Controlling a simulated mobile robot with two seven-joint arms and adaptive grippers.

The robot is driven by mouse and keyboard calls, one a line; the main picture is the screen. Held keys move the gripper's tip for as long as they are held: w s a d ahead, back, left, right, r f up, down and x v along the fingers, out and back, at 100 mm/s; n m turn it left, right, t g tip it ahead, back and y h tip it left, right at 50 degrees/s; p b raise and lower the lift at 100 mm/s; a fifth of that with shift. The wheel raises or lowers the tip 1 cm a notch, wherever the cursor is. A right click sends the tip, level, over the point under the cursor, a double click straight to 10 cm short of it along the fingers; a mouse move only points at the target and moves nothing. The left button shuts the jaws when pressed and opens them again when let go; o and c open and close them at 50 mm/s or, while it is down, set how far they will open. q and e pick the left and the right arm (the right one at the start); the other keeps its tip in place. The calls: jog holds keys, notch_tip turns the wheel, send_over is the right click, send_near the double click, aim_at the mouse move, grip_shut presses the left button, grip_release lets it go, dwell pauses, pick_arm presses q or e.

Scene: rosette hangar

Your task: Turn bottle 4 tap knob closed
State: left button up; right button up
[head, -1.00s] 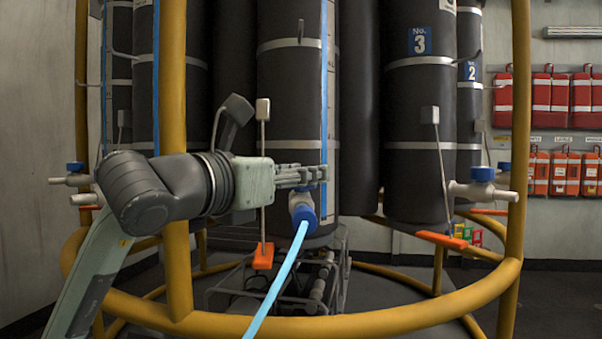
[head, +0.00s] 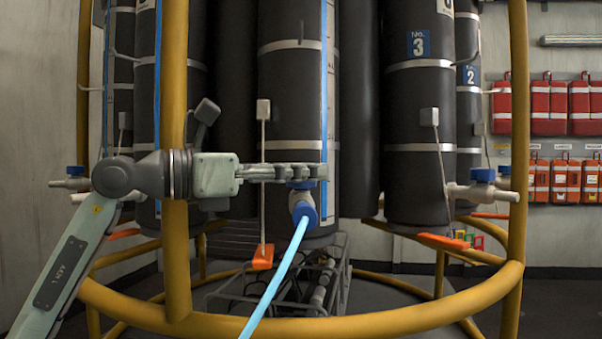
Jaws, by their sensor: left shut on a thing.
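The middle dark bottle (head: 290,95) has a tap (head: 302,206) low on its front, with a blue end where a light blue hose (head: 272,277) hangs. Its number is not readable here. The tap's blue knob (head: 300,184) shows as a small strip on top of the tap, mostly hidden by the fingers. My left gripper (head: 312,172) reaches in from the left, level, and is shut on the knob. How far the knob is turned cannot be told. My right gripper is not in view.
A yellow tubular frame (head: 400,318) rings the bottles, with an upright (head: 175,80) beside my left arm. Bottle No. 3 (head: 418,100) stands to the right, with another blue-knobbed tap (head: 482,186). An orange handle (head: 263,257) hangs below left of the middle tap.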

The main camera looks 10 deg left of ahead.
pick_arm(q)
jog(key=shift+m+g+h, duration=0.3)
jog(key=o, duration=1.2)
jog(key=v, duration=0.7)
jog(key=shift+s+a, duration=0.15)
jog(key=shift+a, duration=0.05)
